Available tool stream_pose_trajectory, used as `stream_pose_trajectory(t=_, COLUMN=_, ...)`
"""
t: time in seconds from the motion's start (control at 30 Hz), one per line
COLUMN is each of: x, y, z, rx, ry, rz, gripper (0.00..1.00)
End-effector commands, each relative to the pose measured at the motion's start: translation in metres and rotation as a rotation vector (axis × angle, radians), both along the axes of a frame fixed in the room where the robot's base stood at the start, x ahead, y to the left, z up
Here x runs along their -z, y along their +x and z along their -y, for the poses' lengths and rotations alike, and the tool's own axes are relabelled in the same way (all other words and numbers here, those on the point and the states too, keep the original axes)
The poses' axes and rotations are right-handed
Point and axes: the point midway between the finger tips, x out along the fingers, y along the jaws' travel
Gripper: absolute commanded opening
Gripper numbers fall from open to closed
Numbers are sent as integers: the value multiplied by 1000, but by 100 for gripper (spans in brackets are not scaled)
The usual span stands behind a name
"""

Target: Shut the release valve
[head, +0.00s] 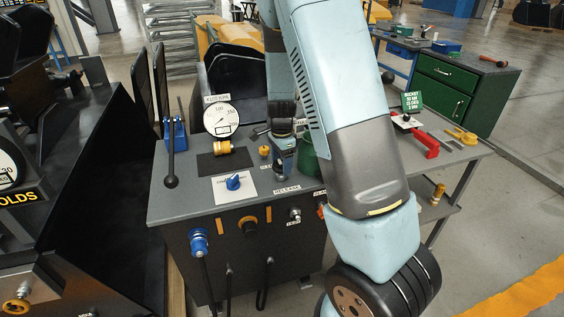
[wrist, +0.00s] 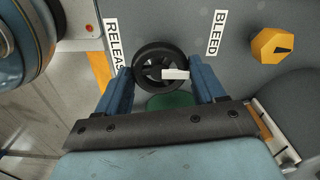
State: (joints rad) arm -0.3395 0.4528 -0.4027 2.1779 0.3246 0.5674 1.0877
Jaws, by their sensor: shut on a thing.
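The release valve is a black round handwheel (wrist: 153,58) with a pale pointer bar across it. In the wrist view it sits on the grey panel beside the RELEASE label (wrist: 114,45). My gripper (wrist: 160,72) has one blue finger on each side of the wheel and is shut on it. In the head view my gripper (head: 283,150) is down at the bench top behind the RELEASE label (head: 287,188).
A yellow bleed knob (wrist: 271,45) is right of the wheel in the wrist view. A pressure gauge (head: 221,119), a blue knob (head: 233,182) and a black lever (head: 171,150) stand on the bench left of my gripper. A red-handled valve (head: 418,137) is to the right.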

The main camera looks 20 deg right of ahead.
Motion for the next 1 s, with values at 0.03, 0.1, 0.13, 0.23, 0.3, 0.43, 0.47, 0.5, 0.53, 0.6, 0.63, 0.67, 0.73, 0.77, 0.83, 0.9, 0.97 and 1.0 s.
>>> stream_pose_trajectory(t=0.03, x=-2, y=3, z=0, rx=1, ry=0, rz=8, gripper=38)
stream_pose_trajectory(t=0.1, x=-2, y=3, z=0, rx=1, ry=0, rz=8, gripper=38)
stream_pose_trajectory(t=0.13, x=-2, y=3, z=0, rx=1, ry=0, rz=8, gripper=70)
stream_pose_trajectory(t=0.23, x=-1, y=3, z=0, rx=0, ry=0, rz=7, gripper=79)
stream_pose_trajectory(t=0.3, x=-1, y=2, z=0, rx=0, ry=0, rz=6, gripper=86)
stream_pose_trajectory(t=0.43, x=-1, y=1, z=0, rx=0, ry=0, rz=3, gripper=94)
stream_pose_trajectory(t=0.47, x=-1, y=1, z=0, rx=0, ry=1, rz=3, gripper=94)
stream_pose_trajectory(t=0.5, x=-1, y=1, z=0, rx=-1, ry=1, rz=3, gripper=94)
stream_pose_trajectory(t=0.53, x=0, y=1, z=0, rx=-1, ry=1, rz=3, gripper=94)
stream_pose_trajectory(t=0.6, x=-1, y=1, z=0, rx=-1, ry=0, rz=2, gripper=94)
stream_pose_trajectory(t=0.63, x=-1, y=1, z=0, rx=-1, ry=0, rz=2, gripper=94)
stream_pose_trajectory(t=0.67, x=-2, y=1, z=0, rx=-1, ry=0, rz=2, gripper=94)
stream_pose_trajectory(t=0.73, x=-5, y=1, z=-1, rx=-2, ry=0, rz=2, gripper=94)
stream_pose_trajectory(t=0.77, x=-8, y=1, z=-1, rx=-2, ry=1, rz=3, gripper=94)
stream_pose_trajectory(t=0.83, x=-16, y=1, z=-1, rx=-2, ry=1, rz=5, gripper=94)
stream_pose_trajectory(t=0.9, x=-28, y=1, z=-1, rx=-2, ry=1, rz=5, gripper=94)
stream_pose_trajectory(t=0.97, x=-39, y=1, z=-1, rx=-3, ry=1, rz=6, gripper=94)
stream_pose_trajectory(t=1.0, x=-47, y=2, z=-1, rx=-2, ry=2, rz=6, gripper=94)
